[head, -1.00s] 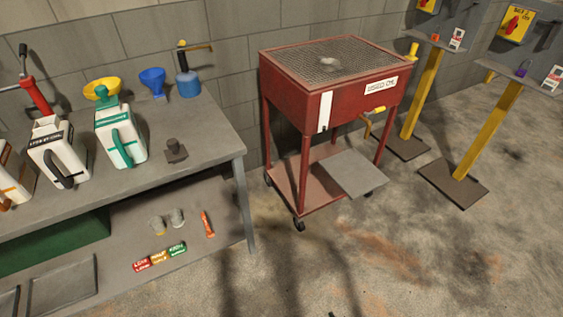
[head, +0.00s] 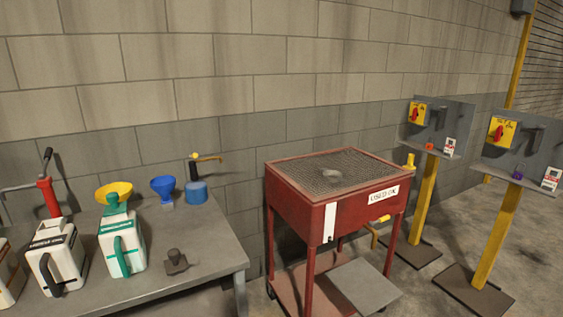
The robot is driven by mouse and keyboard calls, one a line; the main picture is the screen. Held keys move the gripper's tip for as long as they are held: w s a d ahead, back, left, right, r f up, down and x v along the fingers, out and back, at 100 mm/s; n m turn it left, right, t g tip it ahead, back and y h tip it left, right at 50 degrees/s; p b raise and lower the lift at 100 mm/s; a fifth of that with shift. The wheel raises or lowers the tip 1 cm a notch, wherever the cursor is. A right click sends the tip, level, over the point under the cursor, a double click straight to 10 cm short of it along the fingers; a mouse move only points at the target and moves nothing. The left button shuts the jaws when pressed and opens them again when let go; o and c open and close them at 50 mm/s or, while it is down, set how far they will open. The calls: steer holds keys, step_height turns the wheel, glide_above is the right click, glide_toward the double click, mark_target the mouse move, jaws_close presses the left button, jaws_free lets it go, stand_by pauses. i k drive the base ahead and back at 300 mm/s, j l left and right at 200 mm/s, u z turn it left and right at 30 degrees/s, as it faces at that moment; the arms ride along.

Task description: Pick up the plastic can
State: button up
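Several white plastic cans stand on the grey bench at the left. One has green trim, a green cap and a green handle (head: 121,243). Another has a dark band with lettering and a black handle (head: 57,263). A third, with an orange-brown stripe (head: 8,280), is cut off by the left edge. Which one the task calls the plastic can, I cannot tell. My gripper is not in view.
The grey bench (head: 205,245) also holds a yellow funnel (head: 114,190), blue funnel (head: 163,188), blue pump can (head: 196,192), red hand pump (head: 48,197) and small dark object (head: 175,262). A red used-oil cart (head: 300,215) stands right. Yellow-posted stands (head: 425,200) are farther right.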

mark_target(56, 256)
steer(key=u, duration=1.35)
steer(key=z, duration=1.4)
steer(key=u, duration=1.4)
steer(key=i+l+u, duration=0.15)
steer(key=l, duration=0.5)
steer(key=i+l+u, duration=0.15)
steer(key=l, duration=0.45)
steer(key=l+u, duration=0.1)
steer(key=l, duration=0.55)
